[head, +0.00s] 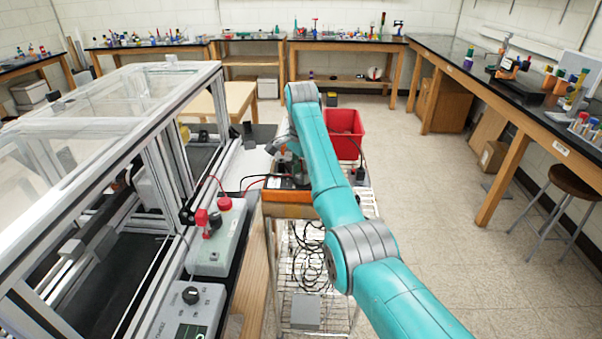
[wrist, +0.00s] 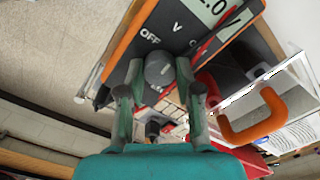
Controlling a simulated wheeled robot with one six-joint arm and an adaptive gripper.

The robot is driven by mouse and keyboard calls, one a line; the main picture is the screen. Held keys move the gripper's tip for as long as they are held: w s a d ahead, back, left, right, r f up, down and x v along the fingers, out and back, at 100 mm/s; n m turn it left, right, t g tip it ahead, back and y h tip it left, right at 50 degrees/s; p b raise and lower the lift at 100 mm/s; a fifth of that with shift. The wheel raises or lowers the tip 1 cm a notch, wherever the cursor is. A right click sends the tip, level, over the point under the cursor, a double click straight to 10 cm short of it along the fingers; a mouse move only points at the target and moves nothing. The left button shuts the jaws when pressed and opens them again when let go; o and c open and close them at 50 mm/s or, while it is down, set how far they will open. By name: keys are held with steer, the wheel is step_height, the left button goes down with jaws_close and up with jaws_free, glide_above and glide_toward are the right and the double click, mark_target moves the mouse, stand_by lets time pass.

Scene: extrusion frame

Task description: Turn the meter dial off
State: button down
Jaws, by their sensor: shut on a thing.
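The meter (wrist: 127,43) is a dark panel with an orange rim in the wrist view. Its display shows at the top, with only part of a number in sight. "OFF" and "V" are printed beside the round grey dial (wrist: 161,66). A short pale mark shows on the dial, but I cannot tell which label it points at. My gripper (wrist: 160,72) has a finger on each side of the dial and is shut on it. In the head view the meter's orange side (head: 288,211) shows beside my arm; my arm hides the dial and fingertips.
Red and black leads (head: 254,183) run to the meter. A control box with a red knob (head: 225,203) and a framed enclosure (head: 165,140) stand left. A red bin (head: 344,130) is behind my arm. An orange handle (wrist: 255,120) is right in the wrist view.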

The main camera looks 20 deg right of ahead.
steer(key=n, duration=1.1)
steer(key=shift+n, duration=0.3)
steer(key=shift+a, duration=0.1)
stand_by(0.4)
steer(key=c, duration=0.8)
jaws_free()
steer(key=shift+o, duration=0.2)
